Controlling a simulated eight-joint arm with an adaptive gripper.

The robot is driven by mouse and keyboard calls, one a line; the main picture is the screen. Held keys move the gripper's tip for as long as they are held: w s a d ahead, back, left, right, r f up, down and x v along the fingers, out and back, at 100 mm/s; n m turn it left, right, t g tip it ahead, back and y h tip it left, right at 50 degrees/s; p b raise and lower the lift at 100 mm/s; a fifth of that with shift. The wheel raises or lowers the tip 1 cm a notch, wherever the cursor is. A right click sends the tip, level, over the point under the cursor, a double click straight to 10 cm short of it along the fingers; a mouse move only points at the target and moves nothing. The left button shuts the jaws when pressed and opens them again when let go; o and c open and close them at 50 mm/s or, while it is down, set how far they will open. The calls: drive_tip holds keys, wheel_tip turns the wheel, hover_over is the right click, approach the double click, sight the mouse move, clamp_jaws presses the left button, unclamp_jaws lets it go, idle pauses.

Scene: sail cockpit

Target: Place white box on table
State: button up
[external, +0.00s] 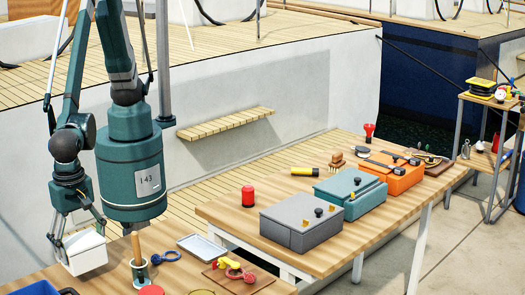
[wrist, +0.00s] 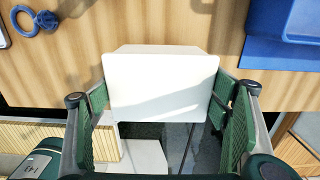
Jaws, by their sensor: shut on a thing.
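The white box (external: 87,253) is held in my gripper (external: 80,228) at the lower left of the external view. In the wrist view the white box (wrist: 160,85) sits between the two green-padded fingers of my gripper (wrist: 163,108). The box appears raised, near the edge of the near wooden table (external: 185,277). The wrist view shows table wood (wrist: 85,60) beyond the box and slatted deck below the table edge. The exact gap between box and table cannot be told. A second wooden table (external: 385,222) stands to the right.
The near table holds a metal tray (external: 207,245), a cup with a wooden handle (external: 140,272) and red and yellow hardware (external: 232,270). A blue object (wrist: 285,45) lies at upper right in the wrist view.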

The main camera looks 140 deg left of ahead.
drive_tip(key=shift+f, duration=1.8)
drive_tip(key=shift+f+b, duration=0.2)
drive_tip(key=shift+b, duration=0.15)
drive_tip(key=o, duration=1)
drive_tip(key=shift+r, duration=0.15)
wheel_tip(320, 180, up, 12)
drive_tip(key=shift+r+p, duration=0.1)
drive_tip(key=shift+p, duration=0.65)
